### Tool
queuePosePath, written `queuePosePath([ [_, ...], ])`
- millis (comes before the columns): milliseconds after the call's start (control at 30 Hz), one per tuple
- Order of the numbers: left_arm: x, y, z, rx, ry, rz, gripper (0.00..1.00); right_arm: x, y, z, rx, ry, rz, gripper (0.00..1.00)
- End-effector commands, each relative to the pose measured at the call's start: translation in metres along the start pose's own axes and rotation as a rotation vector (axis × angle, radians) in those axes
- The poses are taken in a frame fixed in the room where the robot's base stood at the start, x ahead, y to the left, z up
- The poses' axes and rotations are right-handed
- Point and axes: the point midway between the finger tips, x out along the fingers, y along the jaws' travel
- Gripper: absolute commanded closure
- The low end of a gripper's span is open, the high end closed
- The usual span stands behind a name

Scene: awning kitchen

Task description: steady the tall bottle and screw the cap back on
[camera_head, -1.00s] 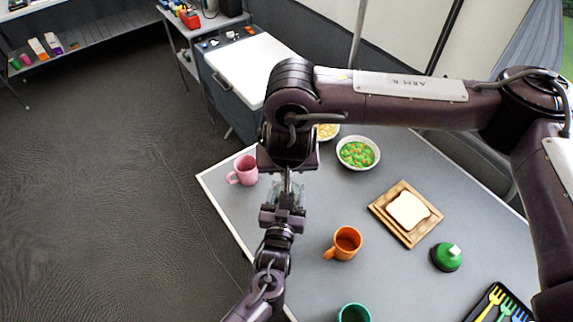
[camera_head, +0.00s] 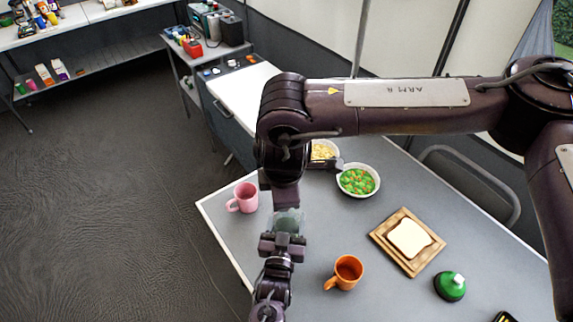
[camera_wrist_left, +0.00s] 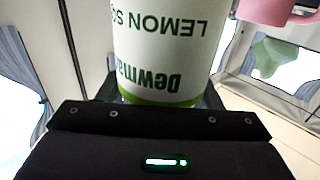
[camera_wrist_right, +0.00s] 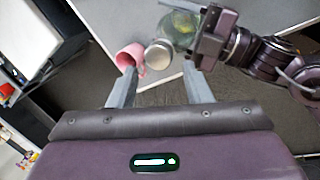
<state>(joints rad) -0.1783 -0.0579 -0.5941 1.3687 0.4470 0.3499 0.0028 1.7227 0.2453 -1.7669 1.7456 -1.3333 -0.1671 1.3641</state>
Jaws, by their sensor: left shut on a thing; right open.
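The tall bottle (camera_head: 289,221) is clear and greenish. My left gripper (camera_head: 282,238) is shut on it near the table's left edge. Its white label with green lettering fills the top of the left wrist view (camera_wrist_left: 165,45). In the right wrist view, the bottle (camera_wrist_right: 180,28) shows beside my left gripper, with the round silver cap (camera_wrist_right: 158,55) at its top end. I cannot tell whether the cap is seated or threaded. My right gripper (camera_wrist_right: 158,68) is open, its fingers apart on either side of the cap in the picture, not visibly touching it. In the head view my right arm's wrist hides its fingers.
A pink mug (camera_head: 243,197) stands left of the bottle, close by. An orange mug (camera_head: 345,272), a bread board (camera_head: 385,236), a green-domed object (camera_head: 450,286) and a bowl of vegetables (camera_head: 357,181) stand to the right. Grey table is clear between them.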

Motion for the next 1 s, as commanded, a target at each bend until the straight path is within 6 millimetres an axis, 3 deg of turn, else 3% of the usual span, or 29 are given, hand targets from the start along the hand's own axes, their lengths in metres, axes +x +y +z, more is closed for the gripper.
queuePosePath([
  [1000, 0.0, 0.0, 0.0, 0.0, 0.0, 0.0, 1.0, -0.023, 0.012, 0.001, -2.319, 0.211, -0.091, 0.55],
])
